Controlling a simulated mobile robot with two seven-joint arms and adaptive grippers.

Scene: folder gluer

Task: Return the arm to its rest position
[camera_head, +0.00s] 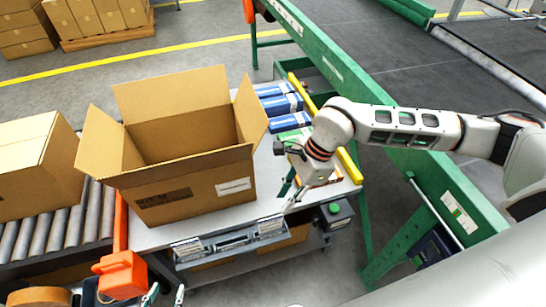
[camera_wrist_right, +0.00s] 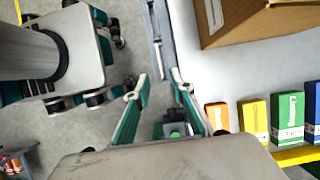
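My right arm (camera_head: 405,125) reaches in from the right edge in the head view. Its gripper (camera_head: 290,198) points down near the front right edge of the white table (camera_head: 185,235). In the right wrist view my right gripper (camera_wrist_right: 153,82) has its two teal fingers apart, with nothing between the tips. Grey floor and a box with a green button lie beyond the fingers. My left gripper (camera_head: 166,292) shows only as two separated fingertips at the bottom edge of the head view, with nothing seen between them. The rest of it is out of view.
An open cardboard box (camera_head: 190,185) stands on the table. A green conveyor frame (camera_head: 340,75) runs under my right arm. A roller conveyor (camera_head: 60,220) holds another box.

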